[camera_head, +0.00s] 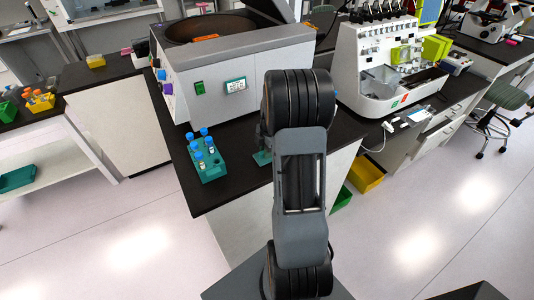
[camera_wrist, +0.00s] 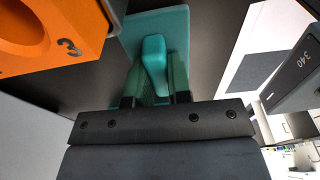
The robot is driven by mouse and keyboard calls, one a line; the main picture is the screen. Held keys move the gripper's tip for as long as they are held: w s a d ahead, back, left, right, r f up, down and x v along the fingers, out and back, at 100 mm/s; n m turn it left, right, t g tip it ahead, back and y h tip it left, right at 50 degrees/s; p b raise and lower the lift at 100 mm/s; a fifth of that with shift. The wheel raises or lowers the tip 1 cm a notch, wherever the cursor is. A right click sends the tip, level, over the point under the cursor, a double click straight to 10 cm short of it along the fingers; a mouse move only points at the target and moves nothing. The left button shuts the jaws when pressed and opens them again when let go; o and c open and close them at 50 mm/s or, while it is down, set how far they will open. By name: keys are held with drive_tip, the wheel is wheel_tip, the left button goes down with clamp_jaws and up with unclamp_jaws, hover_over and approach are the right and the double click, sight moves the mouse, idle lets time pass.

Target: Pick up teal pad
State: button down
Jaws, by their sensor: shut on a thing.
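The teal pad (camera_wrist: 178,25) has a flat plate with a raised teal grip block in its middle. In the wrist view my gripper (camera_wrist: 154,72) has its two green fingers shut on that block, one on each side. In the head view the pad (camera_head: 261,158) shows only as a small teal patch on the black bench, left of my arm. My arm hides the rest of it and most of the gripper there. I cannot tell whether the pad touches the bench.
A teal tube rack (camera_head: 208,170) with several blue-capped tubes stands left of my arm. A large grey centrifuge (camera_head: 240,75) stands behind it. A white instrument (camera_head: 375,60) is at right. An orange block marked 3 (camera_wrist: 60,25) lies close to the gripper's left in the wrist view.

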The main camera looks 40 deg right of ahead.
drive_tip(key=s+a+r+b, duration=0.3)
drive_tip(key=s+a+r, duration=0.2)
drive_tip(key=s+r, duration=0.7)
drive_tip(key=shift+s+a, duration=0.15)
drive_tip(key=shift+s, duration=0.35)
drive_tip(key=c, duration=1.6)
unclamp_jaws()
drive_tip(key=shift+c, duration=1.3)
drive_tip(key=shift+s, duration=0.1)
clamp_jaws()
